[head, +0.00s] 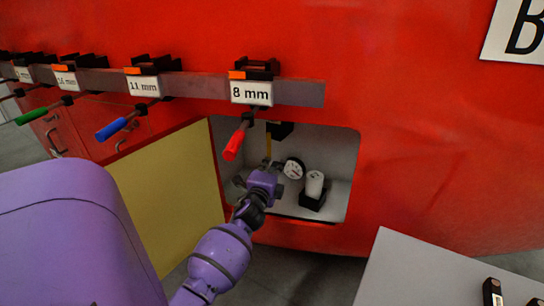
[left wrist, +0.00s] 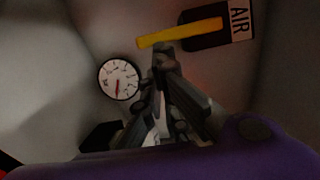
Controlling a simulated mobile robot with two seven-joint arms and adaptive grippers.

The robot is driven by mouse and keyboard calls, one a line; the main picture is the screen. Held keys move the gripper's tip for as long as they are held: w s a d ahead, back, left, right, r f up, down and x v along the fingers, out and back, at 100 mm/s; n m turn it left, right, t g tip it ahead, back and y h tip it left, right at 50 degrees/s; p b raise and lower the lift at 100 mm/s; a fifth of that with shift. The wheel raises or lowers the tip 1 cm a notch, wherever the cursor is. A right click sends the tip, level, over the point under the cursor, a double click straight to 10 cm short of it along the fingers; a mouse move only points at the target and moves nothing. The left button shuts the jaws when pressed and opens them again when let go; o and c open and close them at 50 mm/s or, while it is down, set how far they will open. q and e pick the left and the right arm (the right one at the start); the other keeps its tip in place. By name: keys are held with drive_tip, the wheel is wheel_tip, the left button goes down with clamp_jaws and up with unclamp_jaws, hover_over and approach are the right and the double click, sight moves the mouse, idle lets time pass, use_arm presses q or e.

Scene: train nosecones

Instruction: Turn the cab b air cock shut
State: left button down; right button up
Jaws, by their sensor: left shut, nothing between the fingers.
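The air cock's yellow lever (head: 268,145) hangs down inside an open recess in the red wall, beside a dark block (head: 280,130). In the left wrist view the yellow lever (left wrist: 180,33) runs across a black plate (left wrist: 215,28) with a white AIR label (left wrist: 240,20). My left gripper (head: 270,167) reaches into the recess just below the lever. In the left wrist view the left gripper (left wrist: 164,56) is shut and empty, its tips close to the lever's free end; I cannot tell whether they touch. My right gripper is not in view.
A round gauge (head: 294,168) and a white cylinder (head: 314,183) stand close right of the gripper. A red-handled 8 mm tool (head: 234,145) hangs before the recess's upper left. A yellow door panel (head: 170,190) stands open at left. A grey table (head: 430,275) is at lower right.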

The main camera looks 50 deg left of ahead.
use_arm(q)
drive_tip(key=v, duration=0.9)
drive_tip(key=shift+w+d, duration=0.25)
drive_tip(key=shift+d, duration=0.05)
